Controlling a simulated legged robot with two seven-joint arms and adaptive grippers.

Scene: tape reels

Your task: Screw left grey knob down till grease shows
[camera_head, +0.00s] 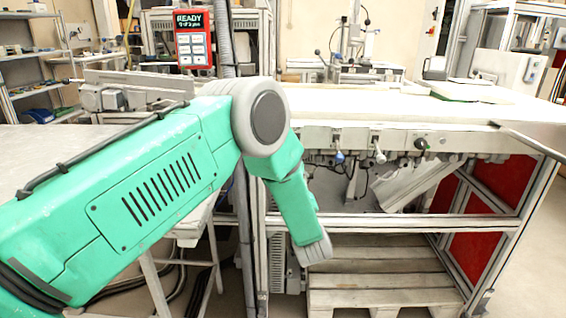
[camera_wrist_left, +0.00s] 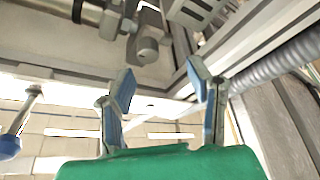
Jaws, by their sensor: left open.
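My left gripper (camera_wrist_left: 161,80) is open and empty in the left wrist view, with its two blue-padded fingers spread under the machine. A grey knob-like part (camera_wrist_left: 145,48) is beyond the fingertips, apart from them; I cannot tell whether it is the left grey knob. A blue knob on a rod (camera_wrist_left: 8,147) shows at the left edge. In the head view a pale grey knob (camera_head: 379,156) hangs from the machine's front rail between a blue knob (camera_head: 340,157) and a black knob (camera_head: 421,144). My left arm crosses in front, its fingers not visible there. No grease is visible.
The machine's front rail (camera_head: 460,142) overhangs an aluminium frame with a wooden pallet (camera_head: 382,285) below. A ribbed grey hose (camera_wrist_left: 275,62) runs right of my fingers. A red panel reading READY (camera_head: 193,38) stands behind. Open floor lies at far right.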

